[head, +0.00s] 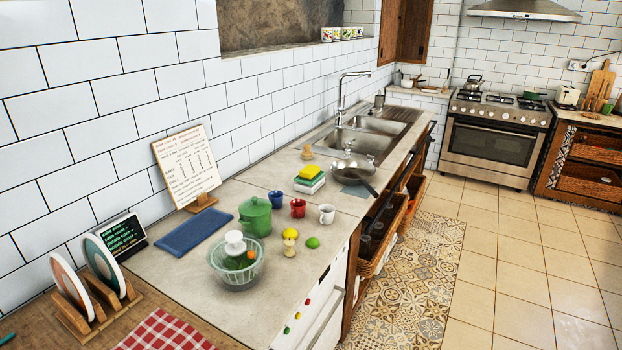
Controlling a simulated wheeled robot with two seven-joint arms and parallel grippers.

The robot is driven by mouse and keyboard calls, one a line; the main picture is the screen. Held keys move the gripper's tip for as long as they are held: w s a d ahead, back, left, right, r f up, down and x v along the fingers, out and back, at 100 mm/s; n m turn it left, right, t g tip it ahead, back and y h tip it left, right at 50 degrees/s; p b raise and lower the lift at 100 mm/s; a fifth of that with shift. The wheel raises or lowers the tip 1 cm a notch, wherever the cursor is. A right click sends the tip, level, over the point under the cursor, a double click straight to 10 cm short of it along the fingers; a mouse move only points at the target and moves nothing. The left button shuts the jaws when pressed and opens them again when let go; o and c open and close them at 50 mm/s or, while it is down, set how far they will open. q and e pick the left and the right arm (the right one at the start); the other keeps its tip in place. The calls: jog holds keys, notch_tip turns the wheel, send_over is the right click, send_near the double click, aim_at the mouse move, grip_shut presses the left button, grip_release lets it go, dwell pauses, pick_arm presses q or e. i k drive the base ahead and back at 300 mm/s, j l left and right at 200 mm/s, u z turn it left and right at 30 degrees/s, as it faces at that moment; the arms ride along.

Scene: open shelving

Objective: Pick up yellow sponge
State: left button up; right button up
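A yellow sponge (310,171) lies on top of a small stack of sponges or cloths (309,183), green and whitish, on the grey counter (240,187). It sits in front of the sink, left of a metal pan. Nothing covers it from above. Neither of my grippers shows in the head view.
Blue (276,199), red (298,208) and white (327,214) mugs stand nearer than the stack. A green pot (255,217), a glass bowl (236,270), a lemon (290,234) and a lime (313,242) are close by. The pan (352,175) is to the right. Tiled floor (500,260) is clear at right.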

aim_at(309, 172)
jog(key=i, duration=0.1)
jog(key=u, duration=0.35)
jog(key=i+l+u, duration=0.3)
jog(key=l+u, duration=0.35)
jog(key=i+l+u, duration=0.1)
jog(key=l+u, duration=0.5)
jog(key=l, duration=0.2)
jog(key=i, duration=0.05)
